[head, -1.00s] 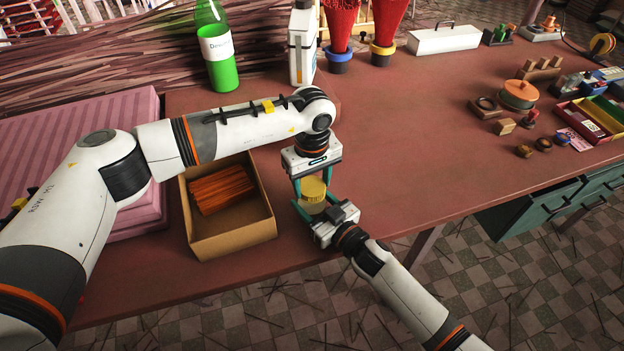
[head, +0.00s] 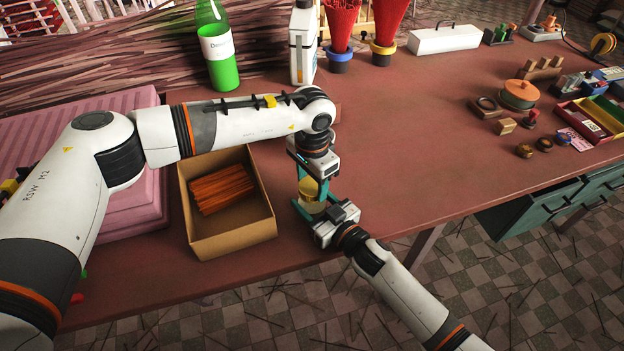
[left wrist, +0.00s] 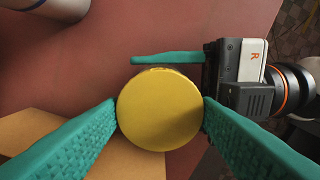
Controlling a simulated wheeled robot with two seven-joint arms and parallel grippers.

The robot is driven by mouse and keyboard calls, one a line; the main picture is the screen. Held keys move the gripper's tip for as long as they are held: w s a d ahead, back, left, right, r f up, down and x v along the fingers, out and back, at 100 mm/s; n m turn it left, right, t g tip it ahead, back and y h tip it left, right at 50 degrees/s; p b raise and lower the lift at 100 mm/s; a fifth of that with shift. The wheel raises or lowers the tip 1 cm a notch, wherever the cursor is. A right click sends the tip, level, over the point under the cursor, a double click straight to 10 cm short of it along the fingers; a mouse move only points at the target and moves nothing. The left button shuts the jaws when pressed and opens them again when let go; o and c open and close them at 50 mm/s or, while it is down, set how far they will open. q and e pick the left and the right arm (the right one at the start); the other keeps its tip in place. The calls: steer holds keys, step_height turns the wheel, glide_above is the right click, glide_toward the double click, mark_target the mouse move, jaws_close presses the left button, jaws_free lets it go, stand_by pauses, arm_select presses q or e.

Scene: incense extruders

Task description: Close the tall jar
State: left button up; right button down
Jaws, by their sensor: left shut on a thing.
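The tall jar (head: 311,206) is a pale vessel near the table's front edge, partly hidden by fingers. Its round yellow lid (head: 308,187) is at the jar's mouth; I cannot tell whether it is fully seated. My left gripper (head: 308,181) points down from above and is shut on the lid. In the left wrist view the lid (left wrist: 160,109) sits between the two teal fingertips and hides the jar below. My right gripper (head: 313,206) comes from the front with its teal fingers around the jar body. One finger shows beyond the lid; its contact with the jar is unclear.
An open cardboard box (head: 236,237) with orange sticks stands just left of the jar. A green bottle (head: 220,65) and a white bottle (head: 302,45) stand behind.

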arm_select(q)
steer(key=o, duration=1)
steer(key=shift+c, duration=0.2)
steer(key=shift+r, duration=2.3)
